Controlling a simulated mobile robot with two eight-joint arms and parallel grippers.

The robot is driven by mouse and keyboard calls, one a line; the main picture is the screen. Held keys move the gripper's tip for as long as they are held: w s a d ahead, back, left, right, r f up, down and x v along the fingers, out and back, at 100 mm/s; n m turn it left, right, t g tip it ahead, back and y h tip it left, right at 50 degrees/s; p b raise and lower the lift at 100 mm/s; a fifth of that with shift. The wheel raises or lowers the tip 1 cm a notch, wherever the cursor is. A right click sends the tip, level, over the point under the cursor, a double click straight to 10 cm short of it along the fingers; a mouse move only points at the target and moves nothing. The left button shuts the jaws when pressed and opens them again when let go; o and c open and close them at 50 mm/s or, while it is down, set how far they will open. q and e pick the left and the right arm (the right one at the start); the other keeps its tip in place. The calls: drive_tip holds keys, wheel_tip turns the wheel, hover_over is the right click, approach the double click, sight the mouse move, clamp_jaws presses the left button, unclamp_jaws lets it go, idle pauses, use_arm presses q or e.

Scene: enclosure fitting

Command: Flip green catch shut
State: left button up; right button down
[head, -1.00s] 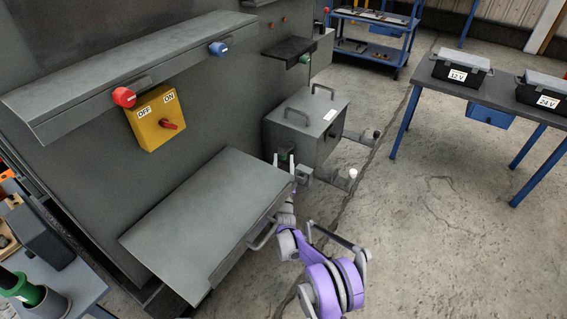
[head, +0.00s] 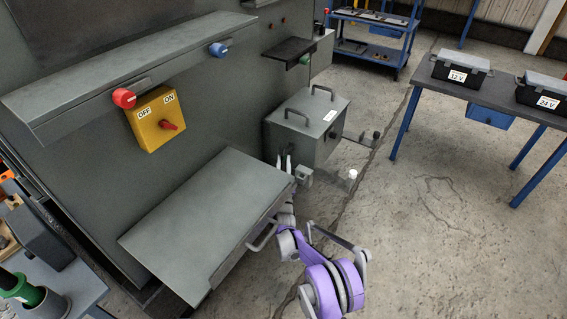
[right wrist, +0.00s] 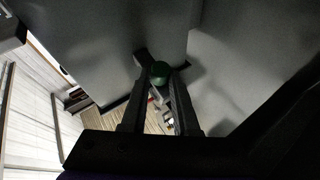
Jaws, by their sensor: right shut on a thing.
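The grey box (head: 301,128) with two handles on its lid stands against the large grey cabinet in the head view. My right gripper (head: 283,161) is at the lower left of this box, its fingers pointing up and close together. In the right wrist view the green catch (right wrist: 160,71) shows as a rounded green end at the tips of my right gripper (right wrist: 161,82), which is shut on it. In the head view the fingers hide the catch, so its exact angle cannot be told. My left gripper is not in view.
A grey shelf box (head: 205,215) with a front handle juts out just left of my right arm. Pipe stubs (head: 351,176) stick out right of the grey box. A yellow OFF/ON switch (head: 155,119) sits on the cabinet. The floor (head: 430,220) to the right is clear.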

idle(0.9)
drive_tip(key=shift+s+a+r+m+g+p, duration=0.1)
drive_tip(key=shift+s+r+m+g+p, duration=0.1)
drive_tip(key=shift+r+m+g+p, duration=0.45)
drive_tip(key=shift+f, duration=0.15)
drive_tip(key=c, duration=0.7)
unclamp_jaws()
drive_tip(key=p+v, duration=0.2)
drive_tip(key=v, duration=0.8)
drive_tip(key=shift+s+f, duration=0.1)
drive_tip(key=shift+s, duration=0.25)
